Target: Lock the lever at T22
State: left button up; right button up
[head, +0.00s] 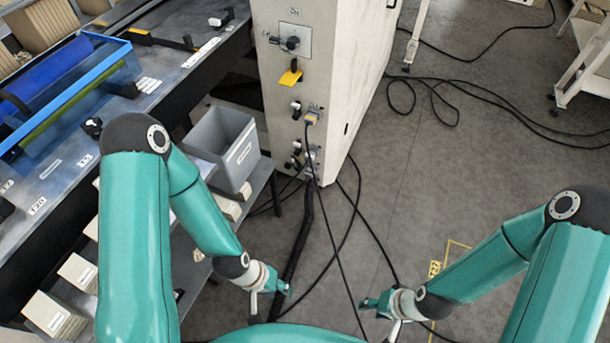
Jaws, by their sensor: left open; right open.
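No label that I can read as T22 shows, so I cannot tell which lever it marks. A yellow lever (290,76) sits on the side of the pale cabinet (345,75), below a plate with a dark rotary knob (290,43). A black bar-shaped handle (160,40) lies along the back of the machine bench. My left gripper (271,299) is open and empty, low over the floor in front of the bench. My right gripper (383,312) is open and empty, low over the floor to its right. Both are well apart from the cabinet.
The bench (215,60) at left carries a blue-edged clear guard (95,85) and small labels. A grey bin (222,148) stands on the lower shelf, with pale boxes (55,315) nearby. Black cables (335,250) run over the floor. The floor (400,190) at centre right is mostly clear.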

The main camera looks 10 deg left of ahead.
aim_at(297, 166)
jog(key=z, duration=0.4)
jog(key=k, duration=0.95)
jog(key=z, duration=0.7)
jog(key=i, duration=2.5)
jog(key=u, duration=1.1)
jog(key=i, duration=1.15)
jog(key=u, duration=0.85)
jog(key=k, duration=0.7)
jog(key=u, duration=0.25)
jog(key=i, duration=0.75)
jog(key=z, duration=0.05)
